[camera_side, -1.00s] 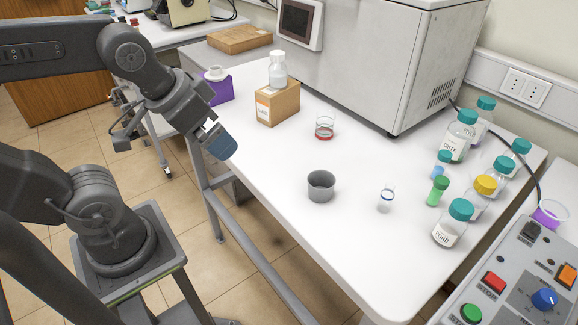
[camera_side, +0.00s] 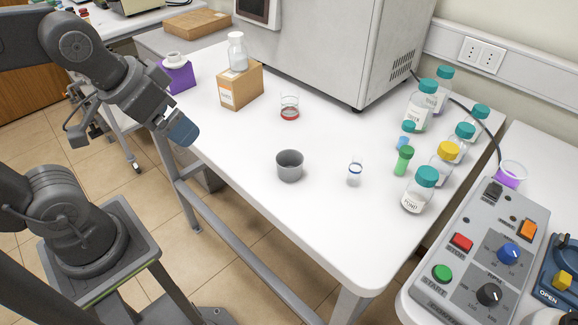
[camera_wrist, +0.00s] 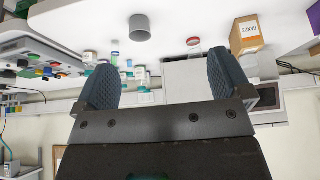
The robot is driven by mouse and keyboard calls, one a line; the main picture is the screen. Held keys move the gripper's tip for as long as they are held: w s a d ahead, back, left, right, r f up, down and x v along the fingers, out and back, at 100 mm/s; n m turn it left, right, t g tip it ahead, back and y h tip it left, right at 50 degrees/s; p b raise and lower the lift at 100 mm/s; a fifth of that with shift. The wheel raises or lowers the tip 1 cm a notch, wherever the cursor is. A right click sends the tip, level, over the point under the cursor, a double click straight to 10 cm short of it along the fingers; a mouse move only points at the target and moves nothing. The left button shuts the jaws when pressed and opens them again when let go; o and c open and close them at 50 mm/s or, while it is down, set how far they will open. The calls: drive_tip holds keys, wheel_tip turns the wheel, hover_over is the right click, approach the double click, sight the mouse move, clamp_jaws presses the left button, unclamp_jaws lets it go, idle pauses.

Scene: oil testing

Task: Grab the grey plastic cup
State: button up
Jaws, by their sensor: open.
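The grey plastic cup (camera_side: 289,166) stands upright on the white table, near its left edge in the side view. In the wrist view, which is upside down, the cup (camera_wrist: 140,28) shows at the top, beyond the fingertips. My gripper (camera_side: 183,131) is left of the cup in the side view, at the table's left edge, apart from the cup. In the wrist view my gripper (camera_wrist: 166,82) has its two blue-grey fingers spread wide with nothing between them.
A beaker with a red base (camera_side: 289,107) stands behind the cup, and a small clear vessel with a blue band (camera_side: 355,172) stands to its right. Several capped bottles (camera_side: 420,190) line the right side. A cardboard box (camera_side: 241,86) stands at the back. The table around the cup is clear.

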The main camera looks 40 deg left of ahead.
drive_tip(key=shift+c, duration=0.4)
drive_tip(key=n+g, duration=0.6)
drive_tip(key=n, duration=1.1)
hover_over(290, 166)
drive_tip(key=s+d, duration=0.2)
wheel_tip(290, 166, down, 6)
drive_tip(key=f, duration=1.3)
drive_tip(key=shift+w+a+f, duration=0.15)
drive_tip(key=shift+a+f, duration=0.1)
drive_tip(key=shift+f, duration=0.05)
drive_tip(key=c, duration=1)
